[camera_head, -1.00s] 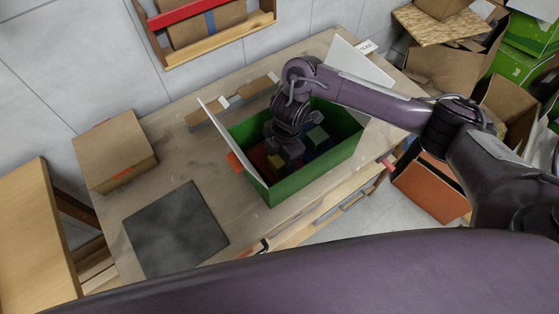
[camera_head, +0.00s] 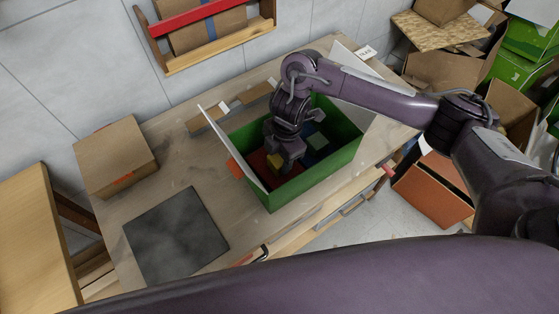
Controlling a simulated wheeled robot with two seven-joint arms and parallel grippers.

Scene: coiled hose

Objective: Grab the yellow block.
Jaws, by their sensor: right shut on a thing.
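The yellow block (camera_head: 275,160) is in the red-floored left part of the green box (camera_head: 312,181) on the table. Only a small part of it shows beside my right gripper. My right gripper (camera_head: 283,163) reaches down into the box from above and is shut on the yellow block. Its fingertips are partly hidden by its own body. A greenish block (camera_head: 318,141) lies in the blue right part of the box. My left gripper is not in view.
The box has upright white flaps (camera_head: 228,140) at its sides. A closed cardboard box (camera_head: 115,157) and a dark square mat (camera_head: 175,235) lie to the left on the table. Cardboard boxes stand off the table at the right. The table between mat and green box is clear.

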